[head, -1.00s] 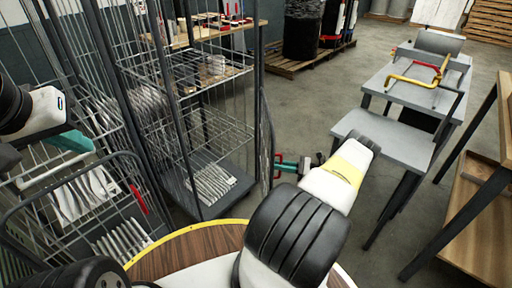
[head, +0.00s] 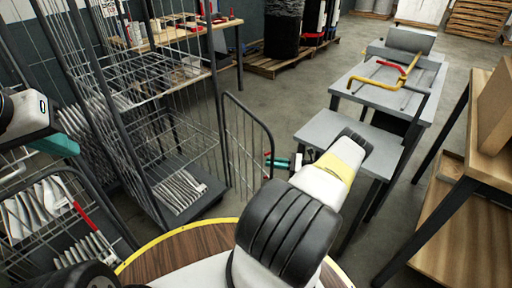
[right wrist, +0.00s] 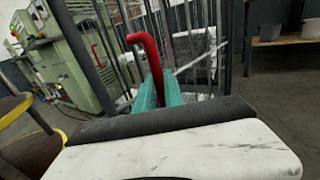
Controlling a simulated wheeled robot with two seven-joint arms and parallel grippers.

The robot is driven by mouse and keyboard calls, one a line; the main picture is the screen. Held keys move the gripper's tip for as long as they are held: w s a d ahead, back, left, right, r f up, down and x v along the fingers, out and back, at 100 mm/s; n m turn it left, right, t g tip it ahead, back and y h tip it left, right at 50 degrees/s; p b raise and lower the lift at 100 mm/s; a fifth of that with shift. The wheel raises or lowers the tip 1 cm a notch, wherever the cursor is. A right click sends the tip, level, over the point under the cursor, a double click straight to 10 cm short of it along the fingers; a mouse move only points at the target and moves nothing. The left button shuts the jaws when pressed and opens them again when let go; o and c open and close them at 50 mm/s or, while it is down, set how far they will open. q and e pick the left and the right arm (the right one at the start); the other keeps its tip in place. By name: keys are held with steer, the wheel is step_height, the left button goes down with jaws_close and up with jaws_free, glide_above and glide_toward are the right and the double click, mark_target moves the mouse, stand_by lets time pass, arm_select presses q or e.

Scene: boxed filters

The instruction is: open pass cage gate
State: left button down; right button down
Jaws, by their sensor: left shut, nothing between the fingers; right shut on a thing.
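The tall wire cage (head: 150,120) stands left of centre in the head view. Its low wire gate (head: 249,150) stands out from the cage's right side, swung open at an angle. My right gripper (head: 280,162) is at the gate's free edge. In the right wrist view its teal fingers (right wrist: 160,93) are shut on a red handle (right wrist: 146,48), with wire bars close behind. My left gripper (head: 55,145) is at the left edge of the head view, shut and empty, apart from the gate.
Another wire cage part with a red handle (head: 82,212) and white packs (head: 35,210) is at lower left. A wooden shelf unit (head: 455,215) is at far right. Floor beyond the gate is clear.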

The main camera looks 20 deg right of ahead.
steer(key=shift+w, duration=0.1)
steer(key=c, duration=1.5)
jaws_free()
steer(key=shift+a, duration=0.1)
steer(key=shift+o, duration=0.2)
steer(key=shift+r, duration=0.55)
step_height(320, 180, up, 3)
steer(key=shift+f, duration=0.1)
steer(key=s+a+r, duration=0.1)
steer(key=s+a, duration=0.8)
steer(key=s, duration=0.4)
steer(key=shift+a, duration=0.15)
